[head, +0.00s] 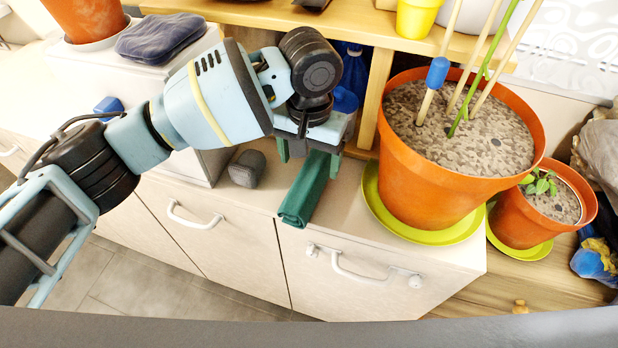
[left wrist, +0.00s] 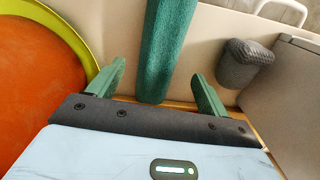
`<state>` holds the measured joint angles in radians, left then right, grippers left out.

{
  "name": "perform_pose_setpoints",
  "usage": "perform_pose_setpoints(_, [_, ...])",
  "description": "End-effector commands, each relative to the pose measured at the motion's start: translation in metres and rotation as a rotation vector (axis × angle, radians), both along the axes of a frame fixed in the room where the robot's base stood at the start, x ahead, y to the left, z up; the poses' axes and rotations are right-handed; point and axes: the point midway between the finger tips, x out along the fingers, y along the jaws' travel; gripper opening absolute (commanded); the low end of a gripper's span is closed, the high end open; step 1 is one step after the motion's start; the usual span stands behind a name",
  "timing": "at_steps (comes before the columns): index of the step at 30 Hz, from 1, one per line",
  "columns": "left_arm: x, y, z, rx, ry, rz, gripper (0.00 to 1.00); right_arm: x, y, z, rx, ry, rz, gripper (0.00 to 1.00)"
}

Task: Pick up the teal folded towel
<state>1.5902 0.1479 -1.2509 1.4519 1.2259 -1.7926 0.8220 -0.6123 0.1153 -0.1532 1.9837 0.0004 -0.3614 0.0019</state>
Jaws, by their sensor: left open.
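The teal folded towel (head: 303,197) lies as a long narrow roll on the beige cabinet top, with one end at the front edge. My left gripper (head: 309,158) is over the towel's far part, which it hides in the head view. In the left wrist view the towel (left wrist: 163,45) runs between the two green fingers of the open left gripper (left wrist: 159,85), with gaps on both sides. The fingers do not grip it. My right gripper is in neither view.
A large orange pot (head: 455,175) on a yellow-green saucer (head: 370,205) stands close right of the towel. A small dark grey object (head: 247,168) lies to its left, beside a pale box (head: 85,75). A wooden shelf (head: 290,17) rises behind.

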Motion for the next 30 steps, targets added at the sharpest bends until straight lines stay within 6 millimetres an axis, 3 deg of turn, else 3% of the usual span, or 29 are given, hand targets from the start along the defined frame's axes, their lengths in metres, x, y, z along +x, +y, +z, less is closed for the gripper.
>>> perform_pose_setpoints(12, [-0.004,0.001,-0.046,0.001,0.001,0.000,0.78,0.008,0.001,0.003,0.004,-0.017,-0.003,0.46])
perform_pose_setpoints(22, [-0.004,0.001,-0.050,-0.001,-0.002,-0.001,0.78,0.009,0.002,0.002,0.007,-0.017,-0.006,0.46])
perform_pose_setpoints(30, [-0.004,0.001,-0.050,0.000,-0.002,0.000,0.43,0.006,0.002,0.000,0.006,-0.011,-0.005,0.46])
